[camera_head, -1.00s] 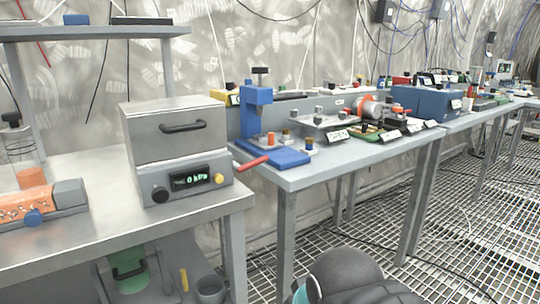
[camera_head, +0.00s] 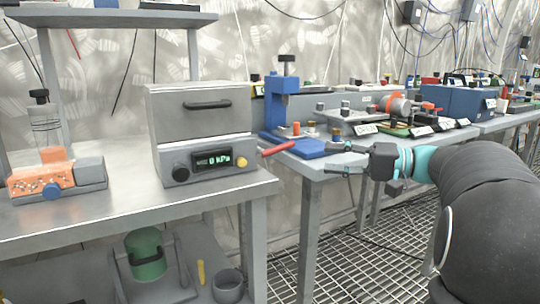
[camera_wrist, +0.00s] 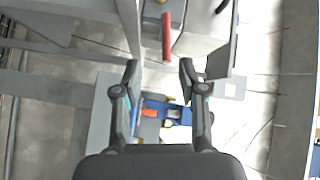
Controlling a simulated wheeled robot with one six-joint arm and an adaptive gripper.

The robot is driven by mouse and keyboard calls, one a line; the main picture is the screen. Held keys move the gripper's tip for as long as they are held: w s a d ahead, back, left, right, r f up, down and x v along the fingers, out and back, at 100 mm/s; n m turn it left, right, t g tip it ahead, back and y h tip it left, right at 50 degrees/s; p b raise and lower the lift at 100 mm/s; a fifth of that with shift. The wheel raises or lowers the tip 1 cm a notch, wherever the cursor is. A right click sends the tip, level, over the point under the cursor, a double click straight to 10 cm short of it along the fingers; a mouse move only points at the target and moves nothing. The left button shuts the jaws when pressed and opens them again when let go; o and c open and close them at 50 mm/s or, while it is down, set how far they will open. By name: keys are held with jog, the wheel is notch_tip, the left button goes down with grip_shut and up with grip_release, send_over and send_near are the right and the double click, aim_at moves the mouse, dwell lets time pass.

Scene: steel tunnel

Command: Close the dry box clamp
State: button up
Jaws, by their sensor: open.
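The lever's mount is not clear.
A blue press (camera_head: 283,105) stands on the second bench (camera_head: 330,175), just right of the box. An orange device (camera_head: 40,178) sits on the left bench (camera_head: 130,215). A green canister (camera_head: 145,255) stands below. A shelf (camera_head: 100,17) hangs above. Free floor shows at right.

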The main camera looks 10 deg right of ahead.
aim_at(284, 149)
jog(key=shift+t, duration=0.3)
jog(key=x, duration=0.8)
jog(key=r+x, duration=0.1)
jog(key=x, duration=0.3)
jog(key=shift+w+a+r, duration=0.1)
jog(key=shift+w+a, duration=0.1)
jog(key=shift+w, duration=0.3)
grip_shut()
